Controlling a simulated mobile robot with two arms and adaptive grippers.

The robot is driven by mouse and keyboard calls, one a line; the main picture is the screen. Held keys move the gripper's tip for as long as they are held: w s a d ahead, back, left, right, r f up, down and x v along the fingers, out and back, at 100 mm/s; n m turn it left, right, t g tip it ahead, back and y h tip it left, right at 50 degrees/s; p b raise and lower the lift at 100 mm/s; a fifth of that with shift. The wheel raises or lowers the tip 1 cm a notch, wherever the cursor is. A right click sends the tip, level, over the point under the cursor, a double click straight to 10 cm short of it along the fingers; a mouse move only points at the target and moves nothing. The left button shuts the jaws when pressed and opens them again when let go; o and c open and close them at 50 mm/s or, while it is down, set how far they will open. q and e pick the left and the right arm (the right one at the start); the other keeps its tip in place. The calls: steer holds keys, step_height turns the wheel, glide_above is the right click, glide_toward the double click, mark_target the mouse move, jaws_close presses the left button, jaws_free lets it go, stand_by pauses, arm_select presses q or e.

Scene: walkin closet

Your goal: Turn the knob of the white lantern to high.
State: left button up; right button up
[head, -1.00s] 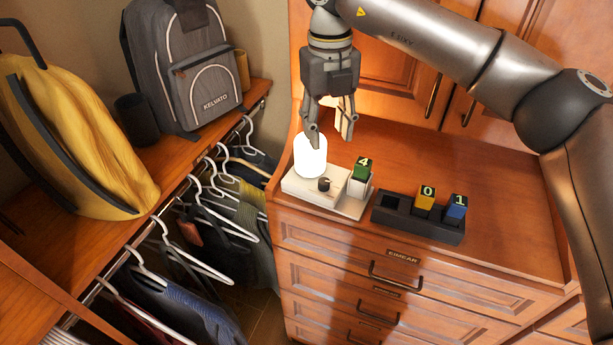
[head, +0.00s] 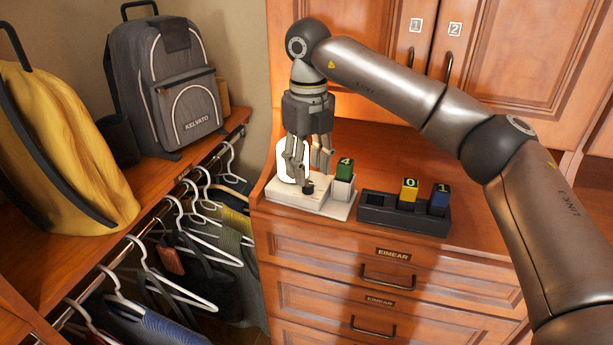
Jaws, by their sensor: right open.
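The white lantern has a glowing white shade (head: 284,160) on a pale base (head: 290,194) at the left end of the dresser top. Its dark knob (head: 308,187) sits on the base to the right of the shade. My right gripper (head: 312,180) points down over the base, open, with its fingers around or just above the knob. I cannot tell whether the fingers touch it. The fingers cover part of the shade. My left gripper is not in view.
A green block marked 4 (head: 344,168) stands in a white holder beside the lantern. A black tray (head: 380,216) to the right holds a yellow block (head: 408,190) and a blue block (head: 440,195). Cabinet doors (head: 370,60) rise behind. A grey backpack (head: 165,85) sits on the left shelf.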

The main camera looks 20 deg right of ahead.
mark_target(308, 183)
steer(key=shift+s+f, duration=0.1)
steer(key=shift+f, duration=1.7)
steer(key=c, duration=0.4)
jaws_close()
steer(key=shift+f+m+b, duration=0.1)
steer(key=shift+m+b, duration=0.25)
steer(key=shift+m, duration=0.85)
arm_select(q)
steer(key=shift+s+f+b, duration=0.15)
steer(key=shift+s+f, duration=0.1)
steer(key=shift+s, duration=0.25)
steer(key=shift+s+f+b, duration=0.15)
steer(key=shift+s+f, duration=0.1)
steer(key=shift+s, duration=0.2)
arm_select(e)
steer(key=shift+m, duration=1.1)
steer(key=shift+o, duration=2)
jaws_free()
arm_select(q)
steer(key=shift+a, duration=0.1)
